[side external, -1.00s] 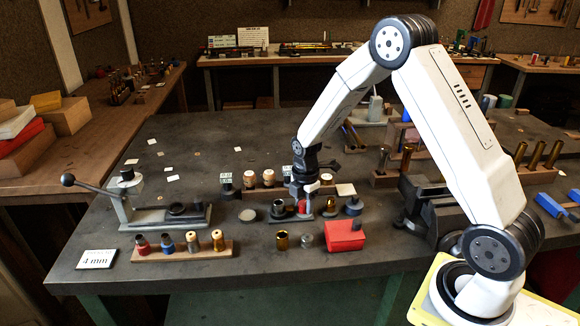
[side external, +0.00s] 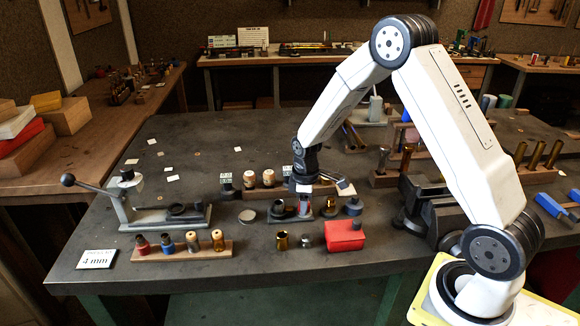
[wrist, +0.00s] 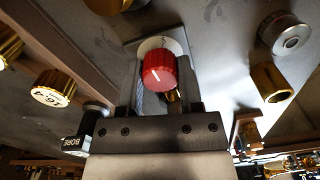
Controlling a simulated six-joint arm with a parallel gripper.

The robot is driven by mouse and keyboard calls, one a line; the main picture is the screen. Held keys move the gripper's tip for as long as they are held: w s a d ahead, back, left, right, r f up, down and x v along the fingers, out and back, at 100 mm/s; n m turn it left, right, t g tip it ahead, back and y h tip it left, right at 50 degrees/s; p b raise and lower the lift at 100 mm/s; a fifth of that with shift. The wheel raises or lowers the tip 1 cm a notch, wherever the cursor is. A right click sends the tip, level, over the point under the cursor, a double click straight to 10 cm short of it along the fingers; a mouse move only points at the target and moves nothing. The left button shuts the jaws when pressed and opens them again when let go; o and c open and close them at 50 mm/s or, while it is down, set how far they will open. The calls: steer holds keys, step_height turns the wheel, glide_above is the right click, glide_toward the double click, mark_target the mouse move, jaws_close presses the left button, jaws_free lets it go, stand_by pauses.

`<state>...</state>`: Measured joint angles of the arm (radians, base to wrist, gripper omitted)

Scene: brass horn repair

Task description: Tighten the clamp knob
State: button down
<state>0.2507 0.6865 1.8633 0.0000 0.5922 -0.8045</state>
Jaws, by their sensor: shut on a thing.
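The clamp knob is red with a white line on its top; it shows in the wrist view (wrist: 158,71) between my fingers, and partly behind a finger in the side view (side external: 304,201). My gripper (side external: 304,204) points down over the bench and is shut on the knob; it also shows in the wrist view (wrist: 160,75). The knob sits at a small grey clamp base (side external: 282,218) on the bench. The contact at the fingertips is too small to see in the side view.
A brass cup (side external: 282,240), a small metal piece (side external: 305,241) and a red block (side external: 344,235) stand in front. A wooden rack (side external: 190,251) of several coloured pieces is front left. A lever press (side external: 165,215) stands left, a dark vise (side external: 428,215) right.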

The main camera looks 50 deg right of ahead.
steer(key=m, duration=0.6)
steer(key=shift+m, duration=0.3)
stand_by(0.4)
steer(key=shift+c, duration=1.3)
jaws_free()
steer(key=shift+r, duration=3.9)
